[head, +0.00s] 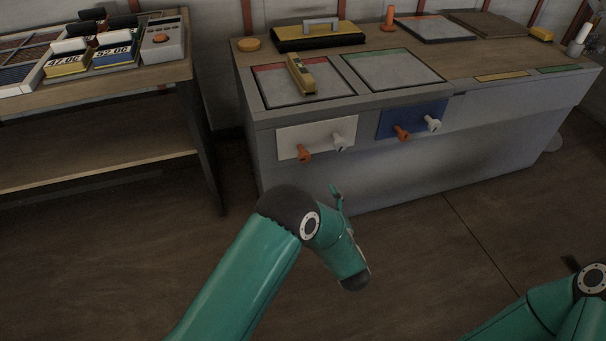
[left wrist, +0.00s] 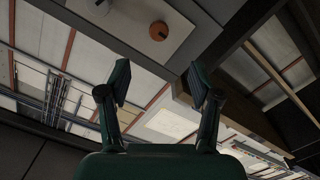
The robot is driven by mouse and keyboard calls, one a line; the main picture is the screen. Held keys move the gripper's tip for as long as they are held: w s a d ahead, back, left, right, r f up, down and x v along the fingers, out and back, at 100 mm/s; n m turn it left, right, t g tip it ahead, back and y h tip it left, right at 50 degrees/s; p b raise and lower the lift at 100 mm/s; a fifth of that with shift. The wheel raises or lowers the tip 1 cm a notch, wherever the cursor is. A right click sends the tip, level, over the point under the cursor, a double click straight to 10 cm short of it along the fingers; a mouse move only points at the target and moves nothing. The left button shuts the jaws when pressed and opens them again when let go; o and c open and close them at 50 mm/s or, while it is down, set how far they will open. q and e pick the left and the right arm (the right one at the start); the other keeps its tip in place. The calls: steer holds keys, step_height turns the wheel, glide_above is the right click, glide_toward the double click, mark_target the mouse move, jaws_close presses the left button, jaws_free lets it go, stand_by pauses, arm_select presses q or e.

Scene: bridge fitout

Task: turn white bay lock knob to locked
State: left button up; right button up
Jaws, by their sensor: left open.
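The white bay panel (head: 290,142) is on the grey counter's front face. It carries an orange knob (head: 304,153) and a white knob (head: 340,143); I cannot tell which is the lock knob or read any markings. My left gripper (head: 337,196) is below the panel, apart from it, and mostly hidden by its arm. In the left wrist view its fingers (left wrist: 160,84) are spread and empty, with the orange knob (left wrist: 158,31) beyond them and the white knob (left wrist: 100,5) at the top edge. My right gripper is out of sight; only its arm shows at lower right.
A blue panel (head: 388,124) with another orange knob (head: 402,133) and white knob (head: 433,123) is just right. A yellow tool (head: 300,74) and a yellow-black case (head: 318,38) lie on the counter (head: 420,60). A shelf table (head: 110,85) stands left. The floor in front is clear.

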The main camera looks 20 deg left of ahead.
mark_target(305, 159)
arm_select(q)
steer(key=shift+n+y, duration=0.3)
steer(key=b+x, duration=0.4)
steer(key=x, duration=1.1)
steer(key=shift+a, duration=0.1)
steer(key=shift+b+x, duration=0.3)
steer(key=shift+x, duration=0.5)
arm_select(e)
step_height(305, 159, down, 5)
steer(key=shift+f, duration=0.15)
